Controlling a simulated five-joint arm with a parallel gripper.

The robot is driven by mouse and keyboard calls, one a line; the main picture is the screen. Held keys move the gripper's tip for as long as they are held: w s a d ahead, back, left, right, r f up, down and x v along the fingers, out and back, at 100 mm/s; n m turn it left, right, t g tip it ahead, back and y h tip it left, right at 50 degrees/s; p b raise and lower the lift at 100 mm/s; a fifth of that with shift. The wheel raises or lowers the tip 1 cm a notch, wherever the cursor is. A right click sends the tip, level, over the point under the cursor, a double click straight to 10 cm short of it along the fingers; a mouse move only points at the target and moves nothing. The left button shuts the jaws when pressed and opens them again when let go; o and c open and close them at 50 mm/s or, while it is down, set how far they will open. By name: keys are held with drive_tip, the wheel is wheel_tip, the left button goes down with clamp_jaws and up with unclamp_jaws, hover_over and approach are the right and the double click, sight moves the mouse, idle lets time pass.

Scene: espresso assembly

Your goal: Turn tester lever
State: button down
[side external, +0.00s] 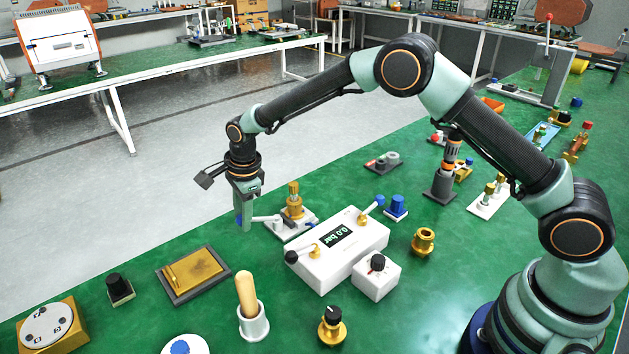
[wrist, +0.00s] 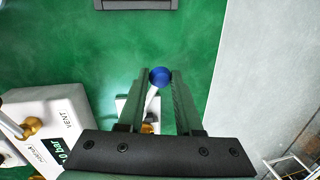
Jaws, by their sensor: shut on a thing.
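A white lever (side external: 264,218) with a blue ball end (wrist: 160,76) reaches left from a brass fitting (side external: 293,201) on a small white base plate (side external: 279,232). My gripper (side external: 244,221) points down at the lever's outer end and is shut on the blue ball. In the wrist view the ball sits between my fingertips (wrist: 158,84). The white tester box (side external: 325,264) shows "0.0 bar" on its display (side external: 341,236). It carries a blue-tipped lever (side external: 372,207) on its right and a black-tipped lever (side external: 303,254) on its left; the wrist view shows "VENT" on its top.
A white block with a black knob (side external: 376,277) stands against the box's near right side. A blue part (side external: 396,206) and a brass part (side external: 423,241) stand to the right. A tamper in a white cup (side external: 252,321) and a brass tray (side external: 193,276) are nearer. Green table left of the gripper is clear.

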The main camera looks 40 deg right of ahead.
drive_tip(key=shift+w+a+r, duration=0.1)
drive_tip(key=shift+w+a, duration=0.05)
drive_tip(key=shift+a, duration=0.05)
drive_tip(key=c, duration=0.6)
unclamp_jaws()
drive_tip(key=shift+d, duration=0.1)
drive_tip(key=r, duration=0.4)
drive_tip(key=s+r, duration=0.1)
drive_tip(key=r, duration=0.3)
drive_tip(key=s+r, duration=0.1)
drive_tip(key=r, duration=0.2)
drive_tip(key=shift+s+d+r, duration=0.15)
drive_tip(key=shift+d+r, duration=0.15)
drive_tip(key=shift+r, duration=0.1)
